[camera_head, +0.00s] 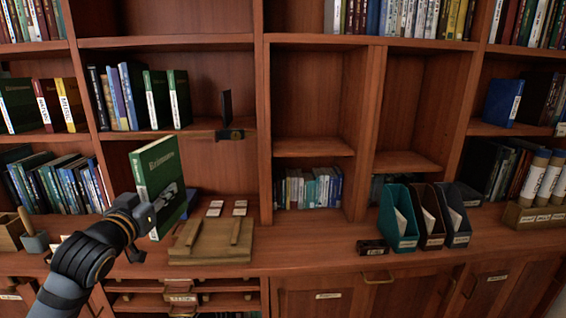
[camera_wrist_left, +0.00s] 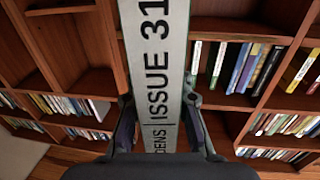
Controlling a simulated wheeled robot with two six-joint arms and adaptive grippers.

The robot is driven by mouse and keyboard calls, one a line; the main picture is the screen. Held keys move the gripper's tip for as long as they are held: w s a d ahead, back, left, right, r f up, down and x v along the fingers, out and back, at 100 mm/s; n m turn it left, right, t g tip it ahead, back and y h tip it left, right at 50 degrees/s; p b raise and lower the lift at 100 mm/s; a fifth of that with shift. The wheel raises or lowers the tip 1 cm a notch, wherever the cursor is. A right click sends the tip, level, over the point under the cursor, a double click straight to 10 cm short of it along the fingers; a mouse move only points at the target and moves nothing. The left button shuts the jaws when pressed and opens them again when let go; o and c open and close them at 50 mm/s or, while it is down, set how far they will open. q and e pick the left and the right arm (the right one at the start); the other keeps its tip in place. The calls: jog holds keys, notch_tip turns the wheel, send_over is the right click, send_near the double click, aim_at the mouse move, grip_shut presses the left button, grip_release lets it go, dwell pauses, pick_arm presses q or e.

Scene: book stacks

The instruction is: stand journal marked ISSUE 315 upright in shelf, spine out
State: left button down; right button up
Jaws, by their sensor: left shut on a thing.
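My left gripper (camera_head: 150,218) is shut on a green journal (camera_head: 162,178) and holds it upright above the counter, below and in front of a shelf. The spine is pale; in the left wrist view the journal (camera_wrist_left: 155,60) shows "ISSUE 31" and the last part is cut off by the frame edge. The gripper's fingers (camera_wrist_left: 158,115) sit on both sides of the spine. The shelf (camera_head: 200,132) has two similar green journals (camera_head: 168,98) standing at the right of a book row, then an empty gap, then a dark bookend (camera_head: 227,107). My right gripper is not in view.
A wooden stand (camera_head: 212,240) lies on the counter close to the right of the held journal, with small cards behind it. Magazine files (camera_head: 398,218) stand further right, beside a small dark box (camera_head: 373,247). The counter between stand and box is clear.

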aim_at(165, 232)
pick_arm(q)
jog(key=shift+y, duration=0.3)
jog(key=f, duration=0.7)
jog(key=s+a+f, duration=0.1)
jog(key=f, duration=0.2)
jog(key=shift+f, duration=0.3)
jog(key=s+d+f+m+h, duration=0.15)
jog(key=s+f, duration=0.25)
jog(key=f, duration=0.4)
jog(key=s+d+f+m+g+h, duration=0.1)
jog(key=s+f+h, duration=0.1)
jog(key=s+f, duration=0.35)
jog(key=s+d+f+m+h, duration=0.1)
jog(key=s+f+h, duration=0.1)
jog(key=f, duration=0.8)
jog(key=d+n+t+y, duration=0.1)
jog(key=d+n+y, duration=0.4)
jog(key=d+y, duration=0.25)
notch_tip(165, 232, up, 6)
jog(key=h+p, duration=0.1)
jog(key=p, duration=0.5)
jog(key=shift+a+m, duration=0.1)
jog(key=shift+m, duration=0.15)
